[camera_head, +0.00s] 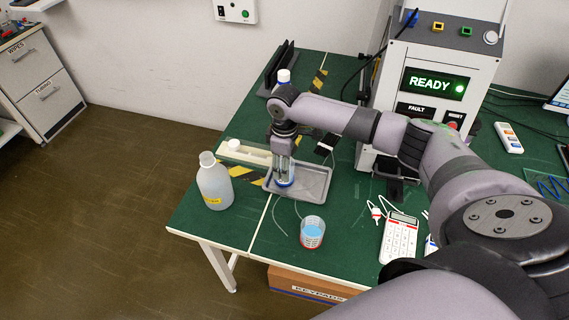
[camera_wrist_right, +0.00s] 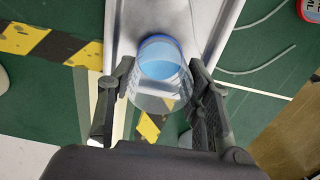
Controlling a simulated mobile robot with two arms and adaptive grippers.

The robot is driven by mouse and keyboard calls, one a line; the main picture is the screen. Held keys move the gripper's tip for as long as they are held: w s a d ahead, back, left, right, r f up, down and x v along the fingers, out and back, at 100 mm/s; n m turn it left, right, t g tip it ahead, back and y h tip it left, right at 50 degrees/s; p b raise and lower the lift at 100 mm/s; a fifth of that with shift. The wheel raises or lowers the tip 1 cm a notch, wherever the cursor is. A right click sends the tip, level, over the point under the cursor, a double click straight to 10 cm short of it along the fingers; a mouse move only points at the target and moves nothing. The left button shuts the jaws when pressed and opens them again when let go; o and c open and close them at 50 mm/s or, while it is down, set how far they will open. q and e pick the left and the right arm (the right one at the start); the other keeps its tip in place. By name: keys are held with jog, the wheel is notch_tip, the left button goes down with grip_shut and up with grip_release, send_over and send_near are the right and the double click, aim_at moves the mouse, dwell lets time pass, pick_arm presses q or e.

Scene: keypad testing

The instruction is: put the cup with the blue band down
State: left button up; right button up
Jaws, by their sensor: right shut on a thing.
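The clear cup with the blue band (camera_head: 285,179) is held by my right gripper (camera_head: 284,159) over the left part of a grey tray (camera_head: 316,185). In the right wrist view the cup (camera_wrist_right: 161,62) sits between the two fingers of the right gripper (camera_wrist_right: 160,98), which close on its sides; its blue end faces the tray (camera_wrist_right: 226,30). I cannot tell whether the cup's base touches the tray. My left gripper is not in view.
A second cup with red marks and blue contents (camera_head: 312,233) stands in front of the tray. A white bottle (camera_head: 214,184) stands to the left. A calculator-like keypad (camera_head: 399,239) lies to the right. The READY machine (camera_head: 432,70) stands behind. The tray's right part is clear.

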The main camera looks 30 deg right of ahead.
jog(key=shift+f, duration=0.1)
jog(key=o, duration=1)
notch_tip(320, 180, up, 12)
jog(key=shift+r+b, duration=0.2)
jog(key=shift+b, duration=0.25)
